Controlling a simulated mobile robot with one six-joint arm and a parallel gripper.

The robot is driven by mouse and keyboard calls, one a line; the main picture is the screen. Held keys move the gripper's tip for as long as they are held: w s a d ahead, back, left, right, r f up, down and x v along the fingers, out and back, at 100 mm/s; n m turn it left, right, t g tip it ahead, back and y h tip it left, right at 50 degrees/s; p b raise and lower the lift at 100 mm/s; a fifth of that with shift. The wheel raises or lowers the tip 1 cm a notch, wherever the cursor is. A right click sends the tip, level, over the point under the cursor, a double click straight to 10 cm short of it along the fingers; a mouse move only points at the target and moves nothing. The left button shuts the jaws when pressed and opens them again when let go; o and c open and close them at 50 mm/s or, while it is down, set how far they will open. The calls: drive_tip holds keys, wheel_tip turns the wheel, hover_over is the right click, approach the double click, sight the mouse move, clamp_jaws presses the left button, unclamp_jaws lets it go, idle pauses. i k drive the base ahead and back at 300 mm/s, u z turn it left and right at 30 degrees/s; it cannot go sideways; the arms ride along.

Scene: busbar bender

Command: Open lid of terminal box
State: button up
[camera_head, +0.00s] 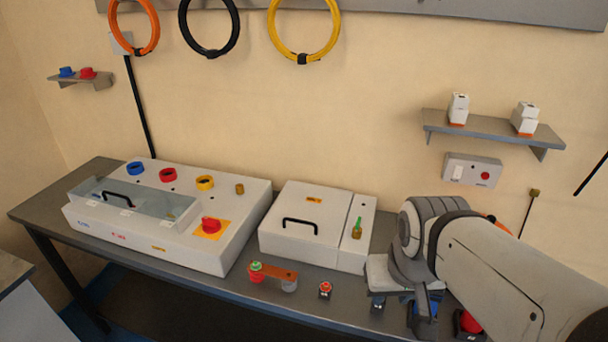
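Two white boxes with black handles stand on the bench. The wide left box (150,240) has a see-through lid (135,203) with a black handle (122,198), lying shut. Blue, red and yellow rings and a red rotary switch (211,225) sit on its top. The smaller middle box (290,247) has a white lid (318,206) with a black handle (301,223), also shut. No readable label tells which is the terminal box. My gripper (402,305) points down over the right of the bench, apart from both boxes. Its finger opening is unclear.
A green-tipped part (357,228) stands at the middle box's right side. In front lie an orange-brown bar (277,272) on small posts and a small red-topped block (325,289). A red button (470,322) is at the right. Wall shelves hold small parts (458,109).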

sight(309, 213)
drive_tip(key=u, duration=0.05)
drive_tip(key=k, duration=1.3)
drive_tip(key=u, duration=0.6)
drive_tip(key=i, duration=1.7)
drive_tip(key=z, duration=0.65)
